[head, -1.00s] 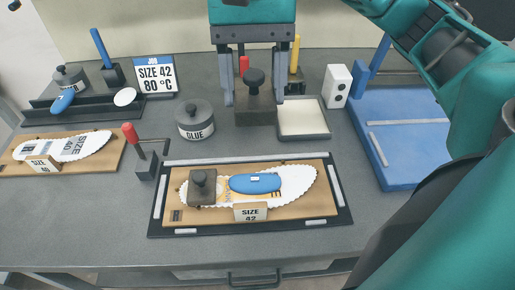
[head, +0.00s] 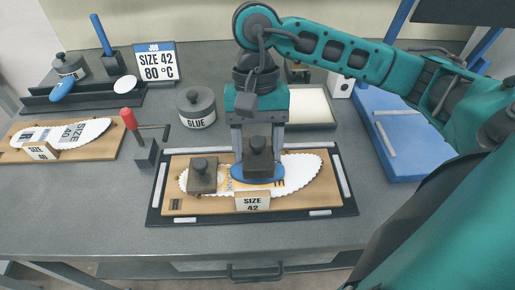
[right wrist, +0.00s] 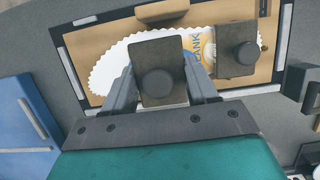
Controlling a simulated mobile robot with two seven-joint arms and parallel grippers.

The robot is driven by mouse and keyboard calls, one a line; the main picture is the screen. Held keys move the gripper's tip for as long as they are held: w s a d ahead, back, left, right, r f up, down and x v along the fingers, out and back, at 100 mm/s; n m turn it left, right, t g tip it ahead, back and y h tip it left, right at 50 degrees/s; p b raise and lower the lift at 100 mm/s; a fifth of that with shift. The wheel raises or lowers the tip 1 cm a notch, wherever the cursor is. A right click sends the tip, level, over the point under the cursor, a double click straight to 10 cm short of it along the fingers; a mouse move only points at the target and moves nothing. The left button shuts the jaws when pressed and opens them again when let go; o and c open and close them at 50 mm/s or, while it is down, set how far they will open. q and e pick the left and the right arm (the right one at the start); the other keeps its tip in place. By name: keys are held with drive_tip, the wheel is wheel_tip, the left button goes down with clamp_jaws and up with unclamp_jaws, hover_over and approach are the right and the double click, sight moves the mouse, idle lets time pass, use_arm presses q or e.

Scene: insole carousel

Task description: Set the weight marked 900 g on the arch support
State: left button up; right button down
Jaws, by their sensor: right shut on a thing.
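My right gripper (head: 258,150) is shut on a dark square weight with a round knob (head: 258,165). It holds the weight over the blue arch support (head: 240,172) on the size 42 insole (head: 305,168). The weight hides much of the arch support. I cannot tell whether the two touch. In the right wrist view the weight (right wrist: 158,90) sits between the fingers, above the insole (right wrist: 110,62). A second dark weight (head: 202,176) rests on the insole's left part. No gram marking is readable on either weight. My left gripper is not in view.
The insole lies on a wooden board in a black frame (head: 350,205). A red-handled clamp (head: 140,138) stands left of it, the glue pot (head: 197,108) behind. A pale tray (head: 308,106) and blue fixture (head: 400,150) stand back right. The front table strip is clear.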

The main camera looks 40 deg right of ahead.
drive_tip(key=shift+f, duration=0.7)
drive_tip(key=shift+f+b, duration=0.55)
drive_tip(key=shift+b, duration=0.25)
drive_tip(key=shift+c, duration=1.5)
unclamp_jaws()
